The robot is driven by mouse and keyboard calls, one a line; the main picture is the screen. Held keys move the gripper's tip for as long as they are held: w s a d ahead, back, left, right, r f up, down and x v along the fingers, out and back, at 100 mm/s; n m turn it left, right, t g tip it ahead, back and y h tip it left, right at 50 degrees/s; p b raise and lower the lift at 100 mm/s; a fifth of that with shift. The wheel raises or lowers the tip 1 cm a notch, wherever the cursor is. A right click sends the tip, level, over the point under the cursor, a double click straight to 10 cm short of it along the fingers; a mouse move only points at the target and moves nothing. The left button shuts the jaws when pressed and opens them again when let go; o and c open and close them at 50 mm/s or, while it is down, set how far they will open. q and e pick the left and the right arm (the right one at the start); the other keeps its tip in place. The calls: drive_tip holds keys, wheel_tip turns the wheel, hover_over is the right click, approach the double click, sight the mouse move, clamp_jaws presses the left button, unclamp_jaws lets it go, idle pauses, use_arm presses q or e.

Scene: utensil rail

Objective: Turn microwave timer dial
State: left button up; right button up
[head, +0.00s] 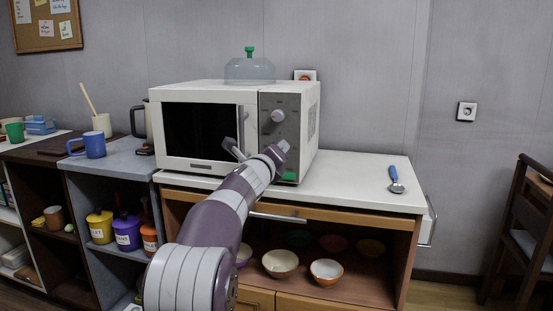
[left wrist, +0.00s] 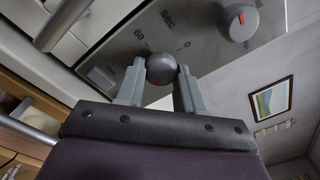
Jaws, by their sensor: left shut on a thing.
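The white microwave (head: 200,93) stands on the counter with its door closed. Its grey control panel (head: 292,103) has an upper round dial (head: 277,115), which also shows in the left wrist view (left wrist: 238,22) with a red mark. The timer dial (left wrist: 161,67) is a grey knob with a red mark, beside printed "60" and "0". In the head view my gripper and wrist hide it. My left gripper (left wrist: 159,80) is shut on the timer dial, one finger on each side. In the head view it is at the panel's lower part (head: 282,148). My right gripper is not in view.
The microwave door handle (head: 241,130) is close to the left of my gripper. A green button (head: 289,176) is below. A clear dome with a green knob (head: 250,70) sits on top. A blue-handled spoon (head: 394,179) lies on the counter's right; the space between is clear.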

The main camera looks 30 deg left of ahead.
use_arm(q)
drive_tip(key=m+b, duration=0.1)
drive_tip(key=m, duration=0.4)
drive_tip(key=shift+f+m, duration=0.1)
drive_tip(key=shift+m, duration=0.2)
idle(0.5)
drive_tip(key=o, duration=1)
drive_tip(key=shift+o, duration=0.2)
drive_tip(key=shift+s, duration=0.1)
drive_tip(key=b+v, duration=0.2)
drive_tip(key=v, duration=1)
drive_tip(key=shift+s, duration=0.25)
